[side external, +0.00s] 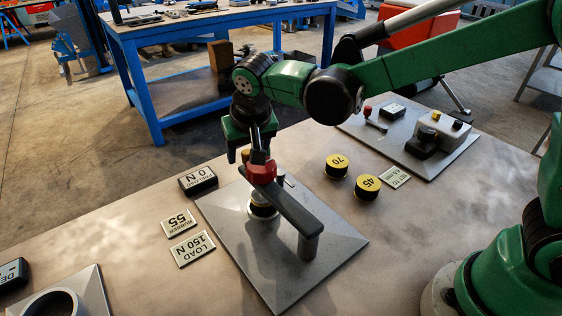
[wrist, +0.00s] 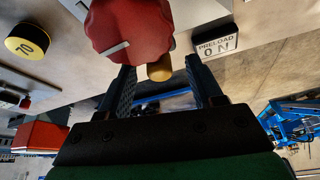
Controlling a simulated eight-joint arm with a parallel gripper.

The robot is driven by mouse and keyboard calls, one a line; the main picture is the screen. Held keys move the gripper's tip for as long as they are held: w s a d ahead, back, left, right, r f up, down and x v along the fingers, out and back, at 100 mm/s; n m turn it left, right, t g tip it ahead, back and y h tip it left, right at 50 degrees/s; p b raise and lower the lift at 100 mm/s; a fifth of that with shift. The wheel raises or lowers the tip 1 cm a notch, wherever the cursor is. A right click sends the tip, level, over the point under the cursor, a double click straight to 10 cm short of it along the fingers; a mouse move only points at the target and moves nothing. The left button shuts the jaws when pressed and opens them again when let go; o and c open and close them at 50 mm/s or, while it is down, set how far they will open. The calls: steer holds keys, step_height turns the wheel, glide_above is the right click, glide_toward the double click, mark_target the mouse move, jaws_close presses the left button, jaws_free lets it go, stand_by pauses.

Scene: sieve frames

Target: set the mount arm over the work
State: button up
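The dark mount arm (side external: 290,210) runs from a post (side external: 309,246) on a grey plate (side external: 235,235). Its outer end, with a red knob (side external: 262,169), is above a round yellow-topped piece (side external: 262,208) on a pale disc, partly hidden by the arm. The red knob fills the top of the wrist view (wrist: 130,28). A short brass-coloured peg (wrist: 160,68) is beside the knob. My gripper (side external: 250,150) is at that outer end. In the wrist view its fingers (wrist: 160,75) are apart, with the peg between them and visible gaps; contact is unclear.
Yellow pucks marked 70 (side external: 337,164) and 45 (side external: 367,185) stand right of the plate. A PRELOAD 0 N display (side external: 198,180) and RUBBER 55 (side external: 180,222) and LOAD 150 N (side external: 193,249) cards lie left. A second plate with a grey device (side external: 440,135) is behind.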

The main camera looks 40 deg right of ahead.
steer(key=shift+v, duration=2.8)
steer(key=s+d+f+n+t+y, duration=0.1)
steer(key=s+d+n+t, duration=0.1)
steer(key=s+d, duration=0.9)
steer(key=shift+d+f+n+t, duration=0.25)
steer(key=shift+d+n+t, duration=0.15)
steer(key=shift+d+t, duration=0.1)
